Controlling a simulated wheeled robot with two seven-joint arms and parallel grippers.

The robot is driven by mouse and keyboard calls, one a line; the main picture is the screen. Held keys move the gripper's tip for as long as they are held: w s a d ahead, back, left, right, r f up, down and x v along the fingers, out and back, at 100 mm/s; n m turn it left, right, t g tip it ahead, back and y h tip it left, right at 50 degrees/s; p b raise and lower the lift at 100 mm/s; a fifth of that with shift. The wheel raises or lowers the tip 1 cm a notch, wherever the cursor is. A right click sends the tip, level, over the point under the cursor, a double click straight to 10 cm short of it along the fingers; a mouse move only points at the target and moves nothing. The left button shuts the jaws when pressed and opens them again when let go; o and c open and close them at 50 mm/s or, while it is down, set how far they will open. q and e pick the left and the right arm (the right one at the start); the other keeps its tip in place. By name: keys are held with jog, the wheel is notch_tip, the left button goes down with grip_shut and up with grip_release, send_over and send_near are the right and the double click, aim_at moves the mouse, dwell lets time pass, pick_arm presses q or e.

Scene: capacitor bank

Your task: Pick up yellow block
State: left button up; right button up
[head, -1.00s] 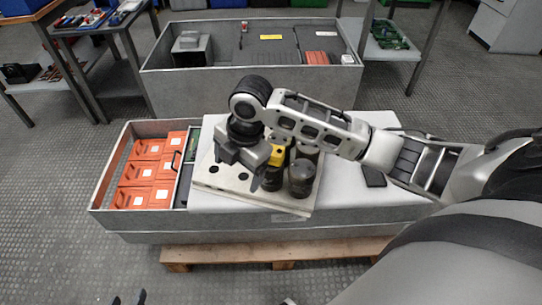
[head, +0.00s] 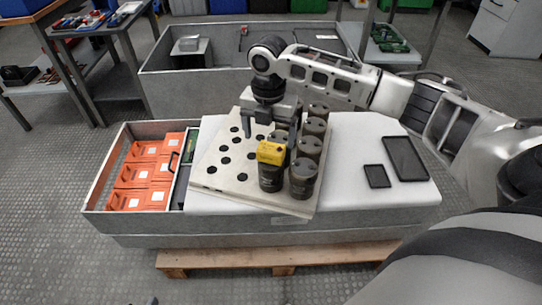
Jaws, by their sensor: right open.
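The yellow block (head: 271,153) sits on top of a dark cylindrical capacitor (head: 270,179) at the front of the holed plate (head: 207,178). My right gripper (head: 269,142) is open and points down, with one finger left of the yellow block and behind it and the other close to its right rear side. I cannot tell whether a finger touches the block. My left gripper is not clearly seen; only a small dark tip shows at the bottom edge.
Orange boxes (head: 126,200) fill the left end of the crate. Two flat black pieces (head: 405,158) lie on the white cover (head: 350,200). Empty holes fill the plate's left half.

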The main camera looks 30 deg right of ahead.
aim_at(271, 147)
jog(key=shift+f, duration=0.45)
jog(key=f, duration=0.1)
jog(key=f+b, duration=0.1)
jog(key=f, duration=0.1)
jog(key=f+b, duration=0.1)
jog(key=shift+d+f, duration=0.3)
jog(key=shift+f, duration=0.15)
jog(key=c, duration=1.2)
pick_arm(q)
jog(key=shift+w+d+r+t+h, duration=0.2)
jog(key=shift+d+r+t+h, duration=0.1)
jog(key=shift+r+t, duration=0.25)
pick_arm(e)
jog(key=shift+c, duration=0.2)
